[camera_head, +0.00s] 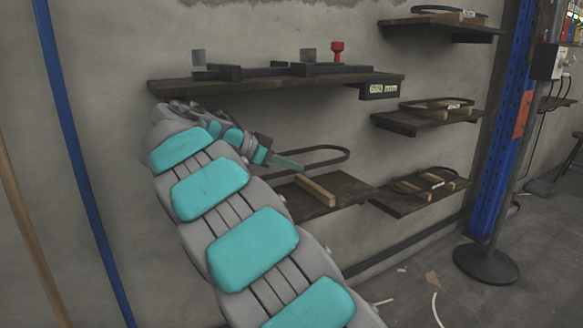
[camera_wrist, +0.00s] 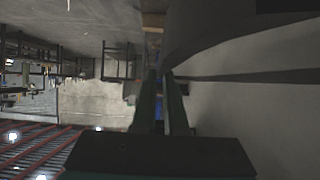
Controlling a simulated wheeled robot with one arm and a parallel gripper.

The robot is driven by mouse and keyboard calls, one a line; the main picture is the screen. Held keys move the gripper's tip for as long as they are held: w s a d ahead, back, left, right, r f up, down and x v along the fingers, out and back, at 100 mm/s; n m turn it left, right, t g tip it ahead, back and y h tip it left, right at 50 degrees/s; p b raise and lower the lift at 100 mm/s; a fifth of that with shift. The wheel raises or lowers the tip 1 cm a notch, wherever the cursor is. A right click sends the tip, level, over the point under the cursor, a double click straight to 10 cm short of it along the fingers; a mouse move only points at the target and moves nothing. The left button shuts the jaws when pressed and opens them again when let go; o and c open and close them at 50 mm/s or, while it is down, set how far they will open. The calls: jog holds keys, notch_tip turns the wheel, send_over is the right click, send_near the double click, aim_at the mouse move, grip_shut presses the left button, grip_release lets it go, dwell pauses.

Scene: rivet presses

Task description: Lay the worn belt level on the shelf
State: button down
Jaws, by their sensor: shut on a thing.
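In the head view the worn belt (camera_head: 347,153) is a dark, flattened loop at the middle shelf (camera_head: 352,192). My gripper (camera_head: 300,166) reaches in from the left and is shut on the belt's near left part. The loop sticks out to the right, roughly level, and appears to be above the shelf board. A light wooden block (camera_head: 315,190) lies on that shelf, in front of the loop. Whether the belt touches the block or wall is unclear. In the wrist view my gripper (camera_wrist: 162,85) shows two close fingers, with a dark band (camera_wrist: 240,77) running right from their tips.
Above is a long shelf (camera_head: 270,84) with dark fixtures, a red knob piece (camera_head: 337,52) and a size sign (camera_head: 380,90). At right, several small shelves hold belts on wooden blocks, the lowest (camera_head: 405,205) close beside the middle shelf. A blue post (camera_head: 500,130) stands farther right.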

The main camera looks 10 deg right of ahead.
jog(key=shift+f+b, duration=3.4)
jog(key=shift+f, duration=0.35)
jog(key=c, duration=0.9)
grip_release()
jog(key=shift+p+v, duration=0.65)
jog(key=shift+v, duration=3.25)
jog(key=shift+d, duration=0.1)
